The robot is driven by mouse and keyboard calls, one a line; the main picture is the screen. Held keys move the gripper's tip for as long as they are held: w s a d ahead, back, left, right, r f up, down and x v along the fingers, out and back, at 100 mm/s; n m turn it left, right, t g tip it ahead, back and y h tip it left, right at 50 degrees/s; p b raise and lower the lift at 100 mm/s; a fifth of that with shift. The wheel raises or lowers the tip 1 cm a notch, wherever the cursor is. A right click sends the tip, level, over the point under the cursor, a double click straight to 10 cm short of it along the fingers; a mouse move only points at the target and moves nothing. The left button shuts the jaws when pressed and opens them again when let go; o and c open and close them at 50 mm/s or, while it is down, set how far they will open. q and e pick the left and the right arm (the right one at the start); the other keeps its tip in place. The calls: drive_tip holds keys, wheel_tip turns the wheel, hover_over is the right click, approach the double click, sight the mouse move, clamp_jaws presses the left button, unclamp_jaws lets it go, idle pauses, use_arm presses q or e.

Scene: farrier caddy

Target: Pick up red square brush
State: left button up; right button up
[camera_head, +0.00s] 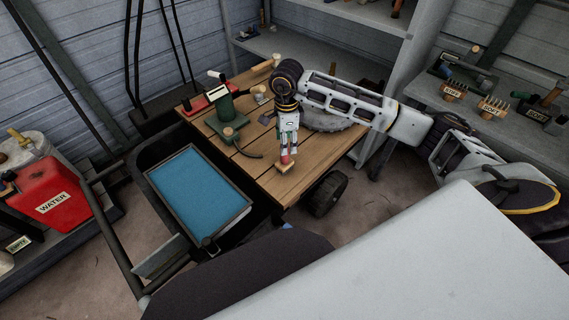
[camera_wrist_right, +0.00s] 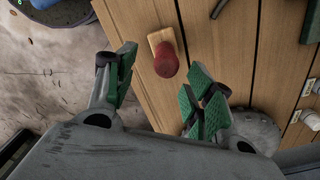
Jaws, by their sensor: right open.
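The brush, with a round red handle on a square wooden block, stands on the wooden cart top near its front edge. It shows in the head view (camera_head: 287,160) and in the right wrist view (camera_wrist_right: 166,58). My right gripper (camera_head: 288,148) hangs pointing down over the brush. In the right wrist view its two green-padded fingers (camera_wrist_right: 163,68) are spread, with the red handle showing in the gap, a little beyond the tips. I cannot tell whether either finger touches it. My left gripper is not in view.
The wooden cart top (camera_head: 312,172) holds a green canister (camera_head: 224,106), a red item and several small tools behind and left of the brush. A blue-topped bin (camera_head: 196,190) stands left of the cart. A red water can (camera_head: 58,192) is at far left. Shelves stand behind and right.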

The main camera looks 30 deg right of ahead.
sight(285, 158)
drive_tip(key=shift+f, duration=0.6)
drive_tip(key=shift+f, duration=0.1)
drive_tip(key=shift+w+a+f, duration=0.1)
drive_tip(key=shift+w+f, duration=0.1)
drive_tip(key=shift+f, duration=1.05)
drive_tip(key=shift+w+f, duration=0.2)
drive_tip(key=shift+f, duration=1.05)
drive_tip(key=shift+c, duration=0.3)
clamp_jaws()
